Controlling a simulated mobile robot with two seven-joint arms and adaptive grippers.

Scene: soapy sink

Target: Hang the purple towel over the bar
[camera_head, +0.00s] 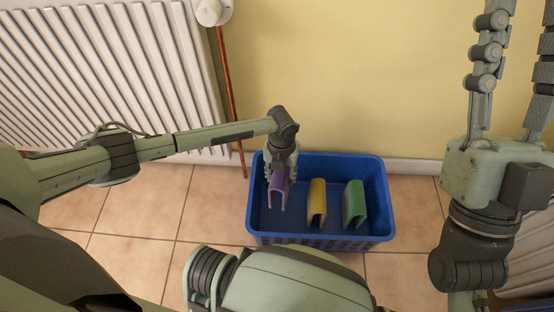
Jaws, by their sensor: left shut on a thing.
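The purple towel (278,188) is a small folded piece, bent over like an upside-down U. It is at the left end of the blue crate (318,242). My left gripper (281,170) points down over the crate and is shut on the top of the purple towel. I cannot tell whether the towel still touches the crate floor. My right gripper (510,70) is raised at the right of the view, its fingers pointing up and spread wide apart, with nothing between them. No bar is recognisable in this view.
A yellow towel (317,203) and a green towel (354,204) stand in the crate to the right of the purple one. A white radiator (110,75) and a copper pipe (230,95) line the wall behind. Tiled floor (215,200) is bare left of the crate.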

